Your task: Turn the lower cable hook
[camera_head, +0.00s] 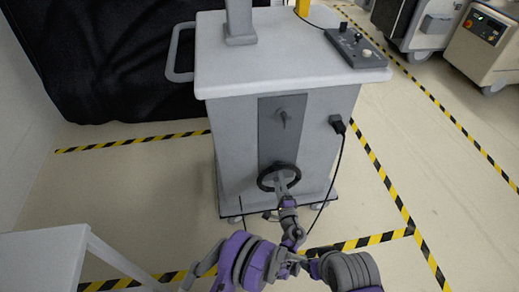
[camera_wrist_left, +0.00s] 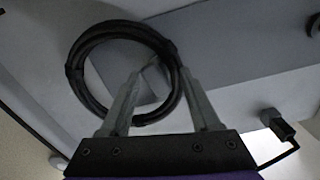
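The lower cable hook is a small grey piece on the cart's dark grey panel. In the left wrist view it shows partly, inside a black cable coil (camera_wrist_left: 77,68). The coil also shows in the head view (camera_head: 264,184), low on the panel. My left gripper (camera_head: 284,180) is at the coil. In the left wrist view its two fingers (camera_wrist_left: 160,74) are apart, tips over the coil's opening, with the hook between them. I cannot tell whether they touch it. The upper hook (camera_head: 283,118) is higher on the panel and bare. I cannot make out my right gripper.
The cart (camera_head: 232,135) has a side handle (camera_head: 171,62) and a control box (camera_head: 355,48) on top. A black plug (camera_head: 338,123) with a hanging cable sits right of the panel. A white table (camera_head: 40,260) stands at lower left. Taped floor right of the cart is clear.

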